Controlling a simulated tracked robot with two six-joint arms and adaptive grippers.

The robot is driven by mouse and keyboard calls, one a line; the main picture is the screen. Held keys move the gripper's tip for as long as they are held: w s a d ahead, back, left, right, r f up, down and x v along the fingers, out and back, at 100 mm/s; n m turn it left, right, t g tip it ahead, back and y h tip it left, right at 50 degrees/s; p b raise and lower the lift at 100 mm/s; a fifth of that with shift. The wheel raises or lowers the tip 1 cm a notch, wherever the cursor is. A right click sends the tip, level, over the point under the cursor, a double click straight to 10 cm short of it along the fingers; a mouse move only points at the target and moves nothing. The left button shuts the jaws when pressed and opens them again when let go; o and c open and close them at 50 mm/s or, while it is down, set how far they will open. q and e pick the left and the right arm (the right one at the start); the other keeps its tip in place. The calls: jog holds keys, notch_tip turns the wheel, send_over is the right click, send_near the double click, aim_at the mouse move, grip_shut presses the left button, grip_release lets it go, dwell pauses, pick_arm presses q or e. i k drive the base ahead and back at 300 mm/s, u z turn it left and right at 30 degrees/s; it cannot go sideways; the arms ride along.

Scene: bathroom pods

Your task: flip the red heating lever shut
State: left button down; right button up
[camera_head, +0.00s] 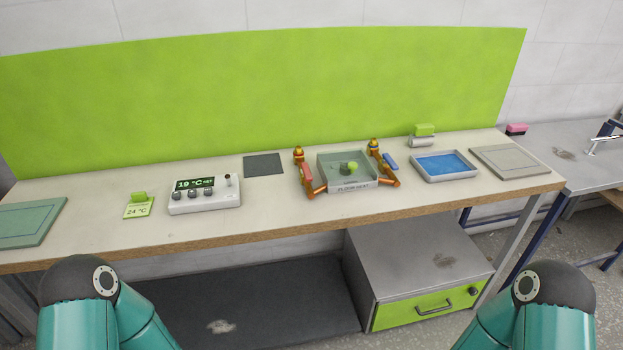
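The red lever (307,173) is on the brass pipe fitting (299,156) at the left side of a clear tray marked "FLOOR HEAT" (352,187). It lies roughly along the pipe's line, though it is small here. A blue lever (390,161) sits on the matching brass fitting (374,147) at the tray's right side. A small yellow-green object (352,167) is inside the tray. Only teal parts of my arms show, at the lower left and lower right, well short of the tray. Neither gripper is in view.
The bench also holds a white controller reading 19 °C (205,195), a green 24 °C card (138,209), a dark grey mat (263,165), a blue-filled tray (444,166) and a grey board (509,160). A green panel (250,95) stands behind. Bare bench lies in front.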

aim_at(305, 170)
jog(key=z, duration=0.6)
jog(key=i, duration=0.8)
jog(key=z, duration=0.1)
